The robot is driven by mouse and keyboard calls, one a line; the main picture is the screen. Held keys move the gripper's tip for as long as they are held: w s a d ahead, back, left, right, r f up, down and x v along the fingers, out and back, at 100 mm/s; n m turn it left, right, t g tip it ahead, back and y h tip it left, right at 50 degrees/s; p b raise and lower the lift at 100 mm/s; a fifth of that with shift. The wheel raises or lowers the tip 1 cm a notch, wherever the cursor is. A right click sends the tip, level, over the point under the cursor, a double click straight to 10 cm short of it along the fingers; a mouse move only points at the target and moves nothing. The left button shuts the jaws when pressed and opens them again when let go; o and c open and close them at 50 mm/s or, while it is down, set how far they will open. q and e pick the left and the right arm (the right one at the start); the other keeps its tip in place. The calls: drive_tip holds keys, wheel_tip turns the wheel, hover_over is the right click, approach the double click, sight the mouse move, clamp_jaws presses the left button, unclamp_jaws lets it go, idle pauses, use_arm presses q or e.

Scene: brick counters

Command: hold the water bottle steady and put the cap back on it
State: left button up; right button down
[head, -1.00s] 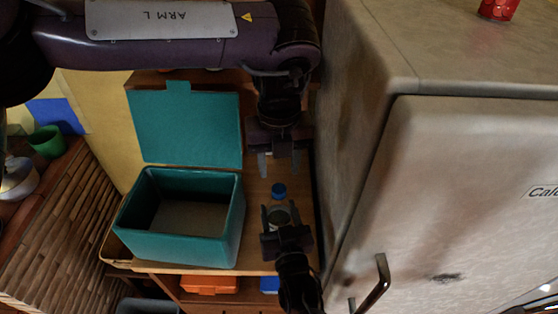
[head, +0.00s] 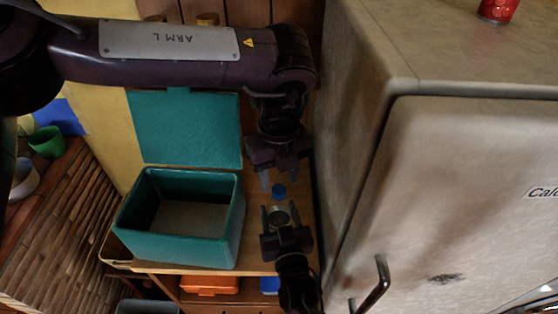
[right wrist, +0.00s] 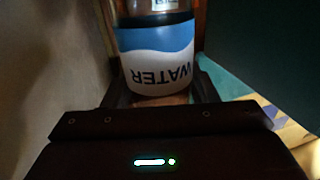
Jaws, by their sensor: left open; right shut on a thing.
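The blue cap (head: 279,191) shows in the head view just above the water bottle (head: 278,216) in the picture; I cannot tell whether they touch. My right gripper (head: 279,212) comes from below and is shut on the bottle's body. In the right wrist view the clear bottle (right wrist: 158,65) has a white and blue WATER label, upside down in the picture, and its upper part is out of frame. My left gripper (head: 281,180) is open and empty, its fingertips close to the cap from above in the picture.
A teal box (head: 178,247) with its lid (head: 187,128) open stands left of the bottle on the wooden surface. A large pale fridge (head: 450,190) is close on the right. An orange container (head: 209,285) sits on a lower shelf. A green cup (head: 47,142) is far left.

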use_arm(q)
drive_tip(key=shift+f, duration=1.4)
drive_tip(key=shift+c, duration=0.2)
clamp_jaws()
drive_tip(key=shift+o, duration=1)
unclamp_jaws()
wheel_tip(320, 180, up, 12)
use_arm(e)
drive_tip(key=shift+c, duration=2.4)
unclamp_jaws()
